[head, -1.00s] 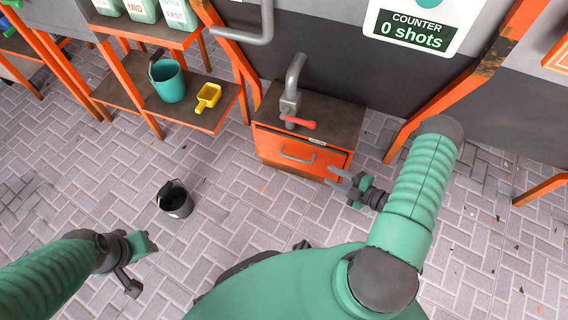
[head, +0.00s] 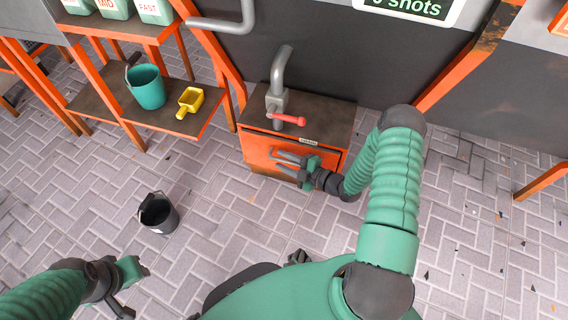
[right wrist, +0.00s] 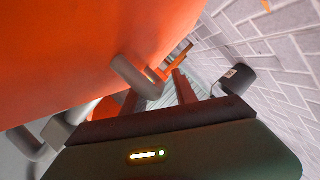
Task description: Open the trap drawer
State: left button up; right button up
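The trap drawer (head: 258,157) is the orange front of a low cabinet under a grey pipe with a red lever, and it looks closed. My right gripper (head: 277,161) is in front of it, its two fingers apart and pointing left across the drawer front. They cover most of the drawer handle in the head view. In the right wrist view the grey handle (right wrist: 136,77) stands out from the orange face close to the fingers; I cannot tell whether they touch it. My left gripper (head: 132,284) is low at the left, away from the drawer; its opening is unclear.
The red lever (head: 288,120) and grey pipe (head: 281,72) rise above the cabinet top. A black bucket (head: 158,213) stands on the paved floor, left of the cabinet. A shelf (head: 106,93) at the left holds a teal bucket (head: 146,87) and a yellow scoop (head: 189,101). Floor before the drawer is clear.

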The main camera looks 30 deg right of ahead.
grip_shut()
jog(key=shift+f, duration=0.1)
dwell(1.3)
